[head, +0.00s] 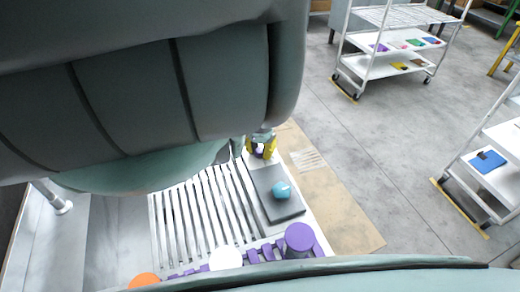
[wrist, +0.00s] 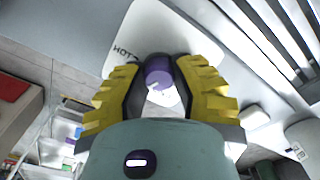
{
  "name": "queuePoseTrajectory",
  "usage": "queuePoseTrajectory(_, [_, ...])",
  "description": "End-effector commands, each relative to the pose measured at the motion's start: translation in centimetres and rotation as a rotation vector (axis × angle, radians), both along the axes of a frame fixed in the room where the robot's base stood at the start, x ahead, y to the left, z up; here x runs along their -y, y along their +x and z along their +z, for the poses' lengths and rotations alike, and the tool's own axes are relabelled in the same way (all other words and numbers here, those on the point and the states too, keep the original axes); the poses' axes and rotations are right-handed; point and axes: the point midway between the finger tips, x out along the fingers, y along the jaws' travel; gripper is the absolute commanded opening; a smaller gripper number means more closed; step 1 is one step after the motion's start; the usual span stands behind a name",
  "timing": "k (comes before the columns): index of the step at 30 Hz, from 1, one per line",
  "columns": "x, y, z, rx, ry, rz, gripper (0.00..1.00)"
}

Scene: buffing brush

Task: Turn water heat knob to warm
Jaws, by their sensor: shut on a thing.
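The water heat knob (wrist: 158,74) is a purple round knob on a white plate (wrist: 150,32) in the wrist view. Dark letters that seem to read "HOT" are on the plate, left of the knob. A small pale mark shows on the knob's face. My gripper (wrist: 160,70) has its yellow ridged fingers on both sides of the knob and is shut on it. In the head view my gripper (head: 262,147) shows small below my arm, with the knob mostly hidden. I cannot read a "warm" label or tell the knob's setting.
A slatted metal rack (head: 200,215) lies beside a grey pad (head: 262,185) with a teal round object (head: 281,191). Purple (head: 299,237), white (head: 226,258) and orange (head: 145,281) round items line the front. White shelf carts (head: 385,62) stand on open floor at right.

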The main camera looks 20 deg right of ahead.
Motion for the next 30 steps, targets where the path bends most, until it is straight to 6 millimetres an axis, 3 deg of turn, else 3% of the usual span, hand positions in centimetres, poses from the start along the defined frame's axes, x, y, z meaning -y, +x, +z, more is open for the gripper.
queuePoseTrajectory(7, [0.0, 0.1, -0.1, 0.003, -0.001, 0.001, 0.00])
queuePoseTrajectory(8, [0.0, 0.1, -0.1, 0.003, -0.001, 0.001, 0.30])
queuePoseTrajectory(16, [0.0, 0.0, 0.0, 0.002, -0.001, 0.001, 0.58])
queuePoseTrajectory(30, [0.2, 0.2, 1.1, 0.003, -0.004, -0.002, 0.59])
